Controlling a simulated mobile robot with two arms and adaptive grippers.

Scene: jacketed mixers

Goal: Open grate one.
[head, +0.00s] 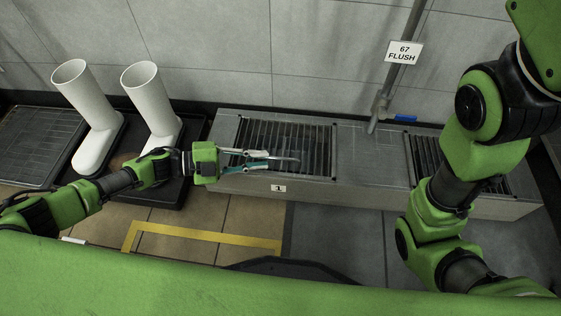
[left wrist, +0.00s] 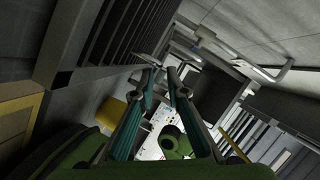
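Grate one (head: 287,138) is a dark barred grate set in the left part of a long grey metal bench, with a "1" label (head: 278,188) on the front face below it. It looks closed, lying level with the bench top. My left gripper (head: 280,160) reaches in from the left and overlaps the near edge of the grate in the head view. Its teal-padded fingers are apart with nothing between them, also in the left wrist view (left wrist: 160,75). Dark bars (left wrist: 125,35) show there at upper left. Contact with the grate cannot be told. My right gripper is out of view.
A second grate (head: 428,158) lies to the right, partly behind my right arm. A pipe with a blue handle (head: 405,118) and a "67 FLUSH" sign (head: 403,53) rises between them. Yellow tape (head: 205,235) marks the floor.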

